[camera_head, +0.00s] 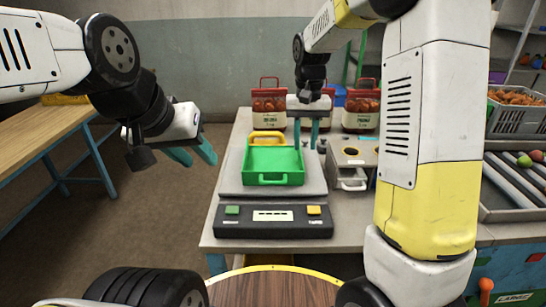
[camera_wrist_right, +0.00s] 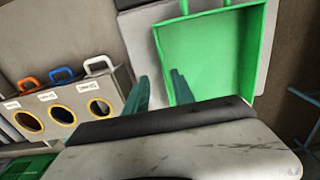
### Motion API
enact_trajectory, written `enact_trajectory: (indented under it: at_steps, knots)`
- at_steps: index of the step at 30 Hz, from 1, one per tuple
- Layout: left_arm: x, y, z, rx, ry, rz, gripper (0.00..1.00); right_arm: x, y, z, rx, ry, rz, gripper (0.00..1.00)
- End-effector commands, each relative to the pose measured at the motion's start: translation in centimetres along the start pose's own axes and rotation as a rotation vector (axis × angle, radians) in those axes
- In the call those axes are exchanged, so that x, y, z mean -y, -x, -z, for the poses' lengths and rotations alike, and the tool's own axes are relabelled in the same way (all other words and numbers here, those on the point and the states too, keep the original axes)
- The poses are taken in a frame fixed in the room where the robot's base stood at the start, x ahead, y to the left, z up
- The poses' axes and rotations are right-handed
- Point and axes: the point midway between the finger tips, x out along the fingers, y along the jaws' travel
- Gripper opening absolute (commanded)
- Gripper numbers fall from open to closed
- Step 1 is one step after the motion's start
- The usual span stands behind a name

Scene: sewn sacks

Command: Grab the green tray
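The green tray (camera_head: 273,164) sits on the grey plate of the scale (camera_head: 271,219) on the table. In the right wrist view the tray (camera_wrist_right: 212,60) is large, close beyond the fingertips. My right gripper (camera_head: 313,140) is open and empty at the tray's right back side; its teal fingers (camera_wrist_right: 160,92) show apart, with one overlapping the tray's edge in that view. I cannot tell whether it touches. My left gripper (camera_head: 198,158) is open and empty, off the table to the left.
Sacks with red tops (camera_head: 269,106) stand at the table's back. A grey box with round holes (camera_head: 350,160) is right of the scale; it shows in the wrist view with coloured handles (camera_wrist_right: 65,110). A crate (camera_head: 518,117) and rollers (camera_head: 520,180) lie right. A wooden bench (camera_head: 40,135) is left.

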Motion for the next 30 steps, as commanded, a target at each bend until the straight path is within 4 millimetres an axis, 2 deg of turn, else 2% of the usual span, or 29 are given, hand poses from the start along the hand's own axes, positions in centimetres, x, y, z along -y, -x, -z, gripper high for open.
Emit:
enact_trajectory:
  at_steps: [10,20,24,25,30]
  knots:
    - [0.0,0.0,0.0,0.000,0.000,0.000,0.36,0.7,-4.8,0.4,0.003,0.001,-0.001,0.30]
    - [0.0,0.0,0.0,0.000,0.000,0.000,0.36,0.7,-5.5,0.4,-0.002,0.000,0.001,0.30]
    - [0.0,0.0,0.0,0.000,0.000,0.000,0.36,0.7,-5.4,0.4,-0.002,0.000,0.001,0.03]
    - [0.0,0.0,0.0,0.000,0.000,0.000,0.36,0.7,-5.4,0.4,-0.002,0.000,0.001,0.00]
    - [0.0,0.0,0.0,0.000,0.000,0.000,0.36,0.7,-5.4,0.4,-0.002,0.000,0.001,0.00]
